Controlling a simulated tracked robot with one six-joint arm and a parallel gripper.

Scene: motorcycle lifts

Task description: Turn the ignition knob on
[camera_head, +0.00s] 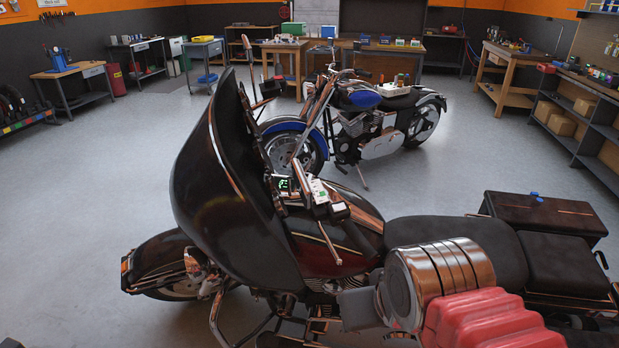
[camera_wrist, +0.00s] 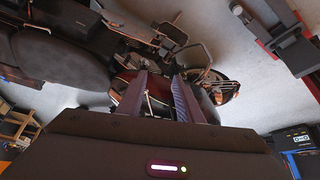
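A dark motorcycle with a large black windshield fairing (camera_head: 222,170) fills the front of the head view. Its dash has a lit green display (camera_head: 284,184) behind the fairing, beside the handlebar controls (camera_head: 318,190). I cannot make out the ignition knob for certain in either view. In the wrist view, my gripper (camera_wrist: 160,80) is open, with a gap between its two dark fingers and nothing held. The dark red tank (camera_wrist: 157,92) shows beyond and between the fingers. I cannot tell the distance to the bike.
A blue and chrome motorcycle (camera_head: 360,110) stands behind the dark one. A black seat (camera_head: 455,245) and a side case (camera_head: 540,215) are on the right. Workbenches (camera_head: 75,75) and shelves (camera_head: 590,130) line the walls. The grey floor (camera_head: 80,190) at left is clear.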

